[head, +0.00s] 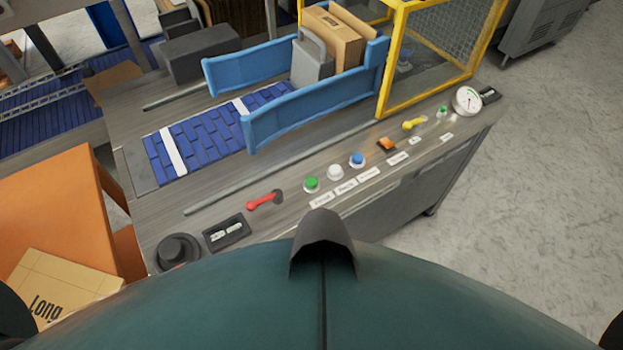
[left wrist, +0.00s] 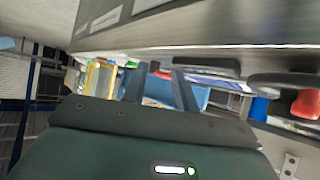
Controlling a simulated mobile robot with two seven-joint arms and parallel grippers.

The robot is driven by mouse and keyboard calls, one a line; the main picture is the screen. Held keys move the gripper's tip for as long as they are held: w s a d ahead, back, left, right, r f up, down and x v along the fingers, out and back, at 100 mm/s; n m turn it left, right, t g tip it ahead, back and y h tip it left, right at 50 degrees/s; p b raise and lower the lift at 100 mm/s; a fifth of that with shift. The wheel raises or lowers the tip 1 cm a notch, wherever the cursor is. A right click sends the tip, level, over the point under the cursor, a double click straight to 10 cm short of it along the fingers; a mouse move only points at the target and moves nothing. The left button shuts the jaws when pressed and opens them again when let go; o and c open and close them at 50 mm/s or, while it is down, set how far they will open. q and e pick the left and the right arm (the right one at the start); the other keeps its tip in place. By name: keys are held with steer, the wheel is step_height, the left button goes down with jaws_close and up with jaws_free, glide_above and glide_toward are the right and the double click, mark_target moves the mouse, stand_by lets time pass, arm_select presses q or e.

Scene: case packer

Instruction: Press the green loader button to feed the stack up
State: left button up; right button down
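On the front panel of the machine, a green button (head: 312,183) sits at the left end of a row, beside a white button (head: 335,172) and a blue button (head: 357,159). A second, smaller green button (head: 441,111) sits farther right near the gauge. The labels are too small to read. My left gripper (left wrist: 160,76) shows only in its wrist view, with its two dark fingers apart and nothing seen held. A small green spot (left wrist: 131,65) appears beyond the fingers; I cannot tell which button it is. My right gripper is in neither view.
A red lever (head: 265,200), an orange switch (head: 386,144), a yellow handle (head: 414,123) and a round gauge (head: 467,100) share the panel. Blue guide rails (head: 312,108) flank the belt, with a carton (head: 332,38) between them. A yellow mesh guard (head: 392,75) stands behind. An orange box (head: 65,205) is at left.

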arm_select(q)
jaws_close()
stand_by(1.5)
